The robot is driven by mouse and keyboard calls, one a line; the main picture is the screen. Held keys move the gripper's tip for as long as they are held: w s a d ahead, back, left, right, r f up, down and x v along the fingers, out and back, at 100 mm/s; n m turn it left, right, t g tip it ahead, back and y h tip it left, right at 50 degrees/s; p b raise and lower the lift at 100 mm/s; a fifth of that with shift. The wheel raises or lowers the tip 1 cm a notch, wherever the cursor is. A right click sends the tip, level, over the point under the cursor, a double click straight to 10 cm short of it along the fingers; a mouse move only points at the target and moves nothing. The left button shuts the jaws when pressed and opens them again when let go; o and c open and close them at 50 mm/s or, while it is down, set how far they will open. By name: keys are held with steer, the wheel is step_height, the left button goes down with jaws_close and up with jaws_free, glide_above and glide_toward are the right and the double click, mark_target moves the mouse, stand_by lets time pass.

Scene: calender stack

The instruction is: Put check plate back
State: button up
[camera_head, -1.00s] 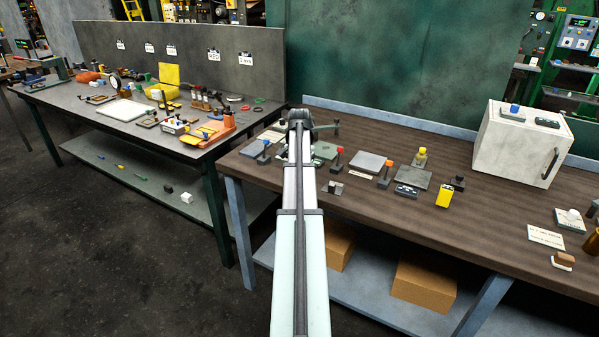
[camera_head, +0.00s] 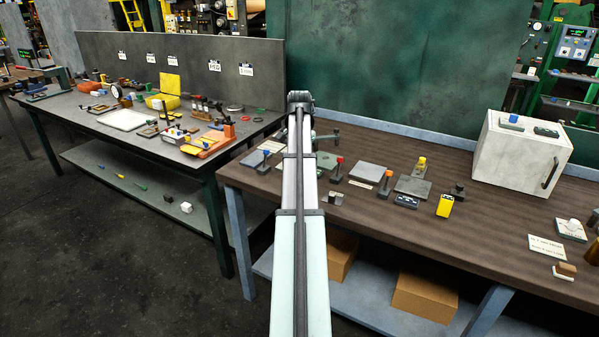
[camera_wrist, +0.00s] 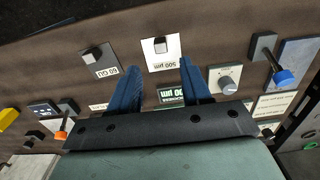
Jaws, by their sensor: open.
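Several small plates with knobs or labels lie on the brown bench, and I cannot tell which one is the check plate. In the wrist view, a white plate marked 500 µm (camera_wrist: 160,53) carries a small metal block and lies just beyond my fingertips. A dark plate marked 60 GU (camera_wrist: 101,60) lies to its left. A dark label ending in "00 µm" (camera_wrist: 170,96) shows between the fingers, its lower part hidden by the gripper body. My gripper (camera_wrist: 160,68) is open, with nothing seen held. In the head view, my arm hides the gripper's fingers.
A grey dial block (camera_wrist: 229,79) and a blue-knobbed stand (camera_wrist: 284,77) are right of the fingers. An orange-knobbed stand (camera_wrist: 62,133) is left. In the head view, a white box (camera_head: 520,150) stands on the brown bench (camera_head: 450,240). Another crowded bench (camera_head: 75,115) stands left.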

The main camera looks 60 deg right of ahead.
steer(key=shift+r, duration=1.55)
steer(key=w+a+f+n, duration=0.1)
steer(key=w+a+f, duration=0.1)
steer(key=a+f, duration=0.1)
steer(key=w+a+f, duration=0.3)
steer(key=f, duration=0.3)
steer(key=w+a+f+n, duration=0.1)
steer(key=w+a+f, duration=0.1)
steer(key=f, duration=0.3)
steer(key=shift+w+a+f+n+g+y, duration=0.15)
steer(key=shift+w+a+n+g+y, duration=0.2)
steer(key=shift+a, duration=0.2)
steer(key=a+f+n+g+y, duration=0.1)
steer(key=a+f+n+g, duration=0.45)
steer(key=a+f, duration=3)
steer(key=s+a+f+n+h, duration=0.1)
steer(key=s+a+f+n, duration=0.4)
steer(key=s+a, duration=0.5)
steer(key=s+a+f+n, duration=0.4)
steer(key=s+a, duration=0.7)
steer(key=s, duration=0.4)
steer(key=shift+s+f+n+g+h, duration=0.3)
steer(key=shift+f+n+h, duration=0.1)
steer(key=shift+f, duration=0.35)
